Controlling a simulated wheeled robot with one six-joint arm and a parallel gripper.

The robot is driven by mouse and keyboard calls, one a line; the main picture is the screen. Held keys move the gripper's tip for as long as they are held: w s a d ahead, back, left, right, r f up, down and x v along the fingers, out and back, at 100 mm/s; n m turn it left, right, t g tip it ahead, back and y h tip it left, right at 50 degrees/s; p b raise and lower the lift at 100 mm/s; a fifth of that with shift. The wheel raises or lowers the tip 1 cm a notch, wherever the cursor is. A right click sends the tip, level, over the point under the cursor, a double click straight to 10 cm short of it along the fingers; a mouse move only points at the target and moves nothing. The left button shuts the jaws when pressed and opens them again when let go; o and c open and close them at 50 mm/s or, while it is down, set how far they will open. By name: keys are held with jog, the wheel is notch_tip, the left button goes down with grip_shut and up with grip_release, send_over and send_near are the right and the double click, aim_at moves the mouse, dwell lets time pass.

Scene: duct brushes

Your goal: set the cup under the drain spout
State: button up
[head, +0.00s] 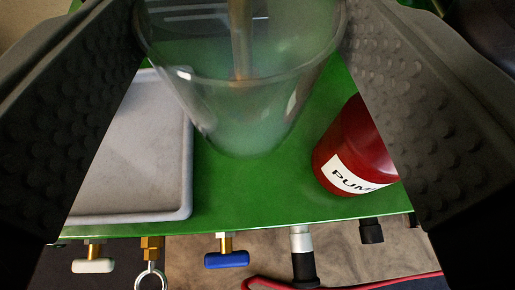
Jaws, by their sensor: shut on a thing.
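A clear, tapered cup (243,115) is at the top middle of the head view, wide rim up and narrow base toward the green surface. My gripper (243,35) is shut on the cup, with one dark, studded finger on each side of it. A brass-coloured vertical pipe (240,35), possibly the drain spout, shows within the cup's rim outline. I cannot tell whether its end is inside the cup or behind the glass. Whether the cup's base touches the green surface is also unclear.
A grey tray (187,175) lies left of the cup on the green surface (240,195). A red container labelled "PUM…" (350,150) stands close on the right, partly hidden by my finger. Fittings, including a blue-handled valve (226,260), line the near edge.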

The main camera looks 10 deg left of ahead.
notch_tip(320, 180, down, 9)
jog(key=shift+w+f, duration=0.1)
jog(key=shift+f, duration=0.1)
dwell(0.3)
jog(key=shift+f, duration=0.15)
jog(key=o, duration=1.1)
jog(key=shift+c, duration=0.2)
jog(key=shift+d+r, duration=0.1)
jog(key=shift+r, duration=0.1)
jog(key=v, duration=1.2)
